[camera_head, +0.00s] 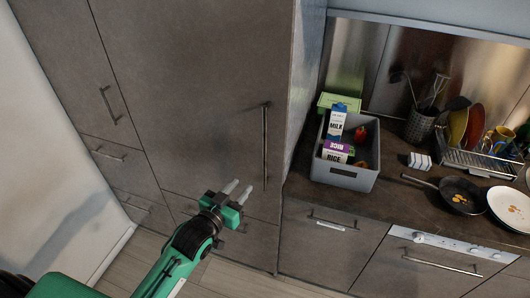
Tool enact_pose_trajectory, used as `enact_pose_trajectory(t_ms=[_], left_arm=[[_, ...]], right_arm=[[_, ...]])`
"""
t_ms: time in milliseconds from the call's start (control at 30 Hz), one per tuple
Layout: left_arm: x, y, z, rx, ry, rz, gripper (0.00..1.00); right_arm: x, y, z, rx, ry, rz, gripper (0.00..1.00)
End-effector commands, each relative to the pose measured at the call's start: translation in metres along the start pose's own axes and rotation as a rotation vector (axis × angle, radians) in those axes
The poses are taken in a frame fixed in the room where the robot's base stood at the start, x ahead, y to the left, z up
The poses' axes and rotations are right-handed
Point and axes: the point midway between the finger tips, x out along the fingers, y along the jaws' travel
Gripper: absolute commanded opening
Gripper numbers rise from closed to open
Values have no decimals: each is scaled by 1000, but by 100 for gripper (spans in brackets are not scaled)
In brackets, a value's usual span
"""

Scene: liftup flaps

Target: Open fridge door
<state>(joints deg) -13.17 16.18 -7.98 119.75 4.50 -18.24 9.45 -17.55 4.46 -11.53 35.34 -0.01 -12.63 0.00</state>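The fridge door (200,90) is a tall grey-brown panel in the middle left of the head view. It looks shut, flush with the panels around it. Its handle (265,146) is a long, thin, dark vertical bar near the door's right edge. My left gripper (241,186) is in front of the lower part of the door, left of the handle's lower end and apart from it in the picture. Its two pale fingers are parted, with nothing between them, and point up and right. My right gripper is not in view.
Right of the tall cabinet is a counter (395,205) with a grey bin (345,178) holding cartons, a dark pan (462,196), a white plate (510,207) and a dish rack (470,158). Drawers with bar handles lie below. The floor (225,275) in front looks clear.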

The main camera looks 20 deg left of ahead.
Motion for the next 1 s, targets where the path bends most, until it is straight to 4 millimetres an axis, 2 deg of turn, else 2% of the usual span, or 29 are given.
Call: enact_pose_trajectory(t_ms=[33,100,200,333,500,800,1000], left_arm=[[-3,3,-17,2,31,8,32],[-6,5,-32,2,58,14,32],[-6,7,-44,2,77,19,32],[5,7,-47,1,78,19,32],[34,8,-50,1,79,18,32],[91,9,-54,2,78,18,32],[118,9,-54,2,77,18,32]], right_arm=[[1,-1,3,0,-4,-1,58],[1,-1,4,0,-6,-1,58],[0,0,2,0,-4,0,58],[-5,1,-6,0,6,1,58],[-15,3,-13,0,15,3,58],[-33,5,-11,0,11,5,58],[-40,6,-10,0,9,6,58]])
